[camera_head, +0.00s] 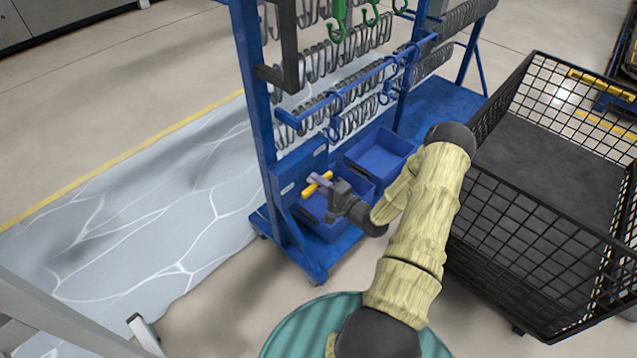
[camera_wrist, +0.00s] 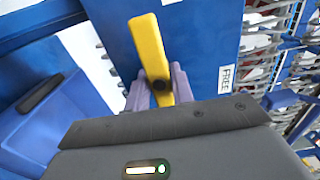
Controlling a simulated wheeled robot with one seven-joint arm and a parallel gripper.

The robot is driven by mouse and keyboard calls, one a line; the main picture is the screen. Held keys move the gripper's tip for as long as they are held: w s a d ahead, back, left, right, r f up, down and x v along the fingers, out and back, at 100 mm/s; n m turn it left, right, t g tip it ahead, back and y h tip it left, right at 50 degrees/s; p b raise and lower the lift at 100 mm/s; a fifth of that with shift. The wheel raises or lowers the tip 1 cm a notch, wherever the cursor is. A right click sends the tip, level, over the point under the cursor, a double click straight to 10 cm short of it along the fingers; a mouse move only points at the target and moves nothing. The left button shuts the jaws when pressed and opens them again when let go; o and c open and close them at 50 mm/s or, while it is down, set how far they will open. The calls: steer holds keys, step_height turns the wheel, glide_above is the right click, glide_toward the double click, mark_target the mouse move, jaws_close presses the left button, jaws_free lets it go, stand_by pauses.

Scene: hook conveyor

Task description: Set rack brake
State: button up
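The brake lever is a yellow bar with a dark pivot on a blue panel at the lower left end of the blue rack (camera_head: 262,130). The lever (camera_head: 312,191) shows beside my fingertips in the head view. In the wrist view the lever (camera_wrist: 148,48) runs tilted from upper left to lower right. My gripper (camera_head: 322,181) is at the lever. In the wrist view its two purple-grey fingers (camera_wrist: 159,88) stand apart, one on each side of the lever near the pivot. I cannot tell whether they press on it. A white label (camera_wrist: 227,78) reading "FREE" is right of the lever.
Blue bins (camera_head: 380,158) sit on the rack's base, close to my forearm. Rows of grey hooks (camera_head: 345,55) and several green hooks (camera_head: 340,18) hang above. A black mesh cart (camera_head: 530,235) stands at the right. The grey marbled floor (camera_head: 150,215) at the left is clear.

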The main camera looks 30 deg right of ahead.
steer(key=o, duration=0.3)
steer(key=p+v, duration=0.4)
steer(key=v, duration=1.3)
steer(key=shift+s, duration=0.2)
steer(key=shift+d, duration=0.1)
